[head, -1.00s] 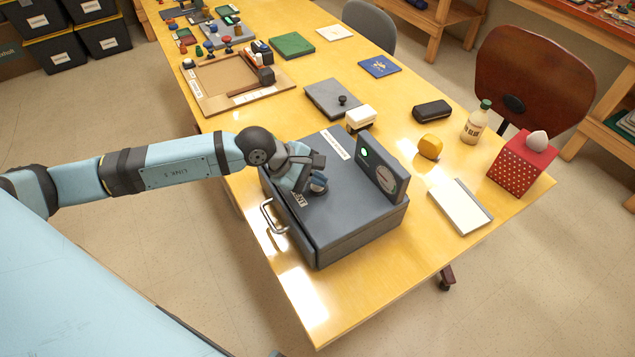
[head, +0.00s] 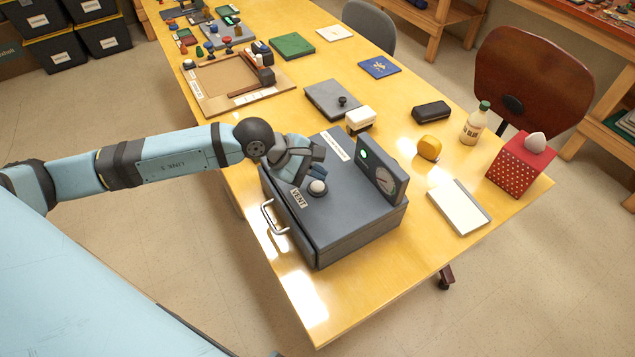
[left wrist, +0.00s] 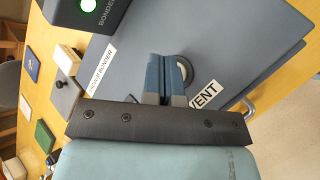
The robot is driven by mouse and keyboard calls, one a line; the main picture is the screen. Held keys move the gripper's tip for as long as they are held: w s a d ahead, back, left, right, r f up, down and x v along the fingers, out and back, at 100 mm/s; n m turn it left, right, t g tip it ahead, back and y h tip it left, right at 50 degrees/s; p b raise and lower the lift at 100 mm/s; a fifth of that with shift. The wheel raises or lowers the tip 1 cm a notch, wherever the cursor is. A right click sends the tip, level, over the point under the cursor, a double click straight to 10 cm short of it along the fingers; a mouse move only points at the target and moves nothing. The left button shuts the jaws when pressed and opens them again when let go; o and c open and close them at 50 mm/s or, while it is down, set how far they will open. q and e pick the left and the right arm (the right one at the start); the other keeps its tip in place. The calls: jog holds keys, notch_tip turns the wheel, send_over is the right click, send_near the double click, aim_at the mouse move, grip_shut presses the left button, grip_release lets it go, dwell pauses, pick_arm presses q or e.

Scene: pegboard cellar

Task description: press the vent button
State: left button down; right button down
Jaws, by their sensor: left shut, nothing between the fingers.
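The vent button (head: 317,187) is a round, pale-topped button in a dark ring on top of a grey box (head: 345,222). A white VENT label (head: 299,198) lies just in front of it. In the left wrist view the button (left wrist: 186,70) is partly hidden behind the fingers. My left gripper (head: 312,176) is shut and empty, just above and behind the button; they look apart in the head view. An upright panel (head: 382,170) on the box has a lit green lamp (head: 365,153) and a dial. My right gripper is not in view.
The box has a metal handle (head: 270,216) at its front left. A white-topped block (head: 360,118), a yellow object (head: 429,148), a white pad (head: 459,207) and a glue bottle (head: 475,122) stand around it. The table's near right corner is clear.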

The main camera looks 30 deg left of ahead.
aim_at(317, 187)
pick_arm(q)
jog(key=shift+r+p, duration=0.65)
jog(key=shift+r, duration=1.35)
